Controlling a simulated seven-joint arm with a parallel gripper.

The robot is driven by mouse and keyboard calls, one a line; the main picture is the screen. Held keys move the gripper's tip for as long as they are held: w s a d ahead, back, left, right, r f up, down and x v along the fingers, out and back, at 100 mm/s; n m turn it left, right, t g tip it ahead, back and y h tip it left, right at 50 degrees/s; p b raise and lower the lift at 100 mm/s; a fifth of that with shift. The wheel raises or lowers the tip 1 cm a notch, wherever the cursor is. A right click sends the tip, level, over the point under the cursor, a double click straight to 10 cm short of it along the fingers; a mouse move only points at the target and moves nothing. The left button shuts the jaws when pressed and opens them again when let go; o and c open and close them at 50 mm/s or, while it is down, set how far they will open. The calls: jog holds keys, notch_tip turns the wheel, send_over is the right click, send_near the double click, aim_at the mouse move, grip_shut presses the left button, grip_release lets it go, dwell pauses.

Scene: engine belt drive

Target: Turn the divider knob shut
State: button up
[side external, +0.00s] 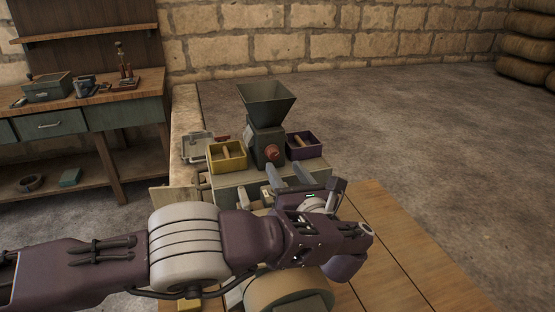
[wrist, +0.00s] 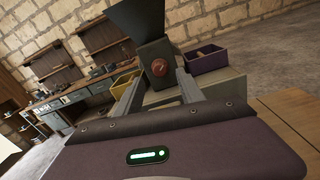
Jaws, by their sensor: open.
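The red divider knob (side external: 271,153) sits on the front of a dark green hopper machine (side external: 266,133) with a funnel on top. In the wrist view the knob (wrist: 159,67) shows beyond my fingers, a little above the line between the tips. A small mark on its face is too small to read. My gripper (side external: 287,173) is open and empty, its two grey fingers pointing at the machine from the front. In the wrist view the gripper (wrist: 156,84) has its fingers spread apart, one below each side of the knob. The fingers appear apart from the knob.
A yellow bin (side external: 227,156) stands left of the machine and a purple bin (side external: 304,145) right of it, each with something tan inside. All stand on a grey-green block (side external: 236,184). A workbench (side external: 97,93) is at the back left.

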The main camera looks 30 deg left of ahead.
aim_at(274, 156)
jog(key=x, duration=0.5)
jog(key=shift+a, duration=0.15)
jog(key=shift+c, duration=0.5)
grip_shut()
jog(key=n, duration=0.4)
jog(key=shift+n, duration=0.4)
jog(key=n, duration=0.5)
jog(key=shift+s+f, duration=0.1)
jog(key=shift+n, duration=0.3)
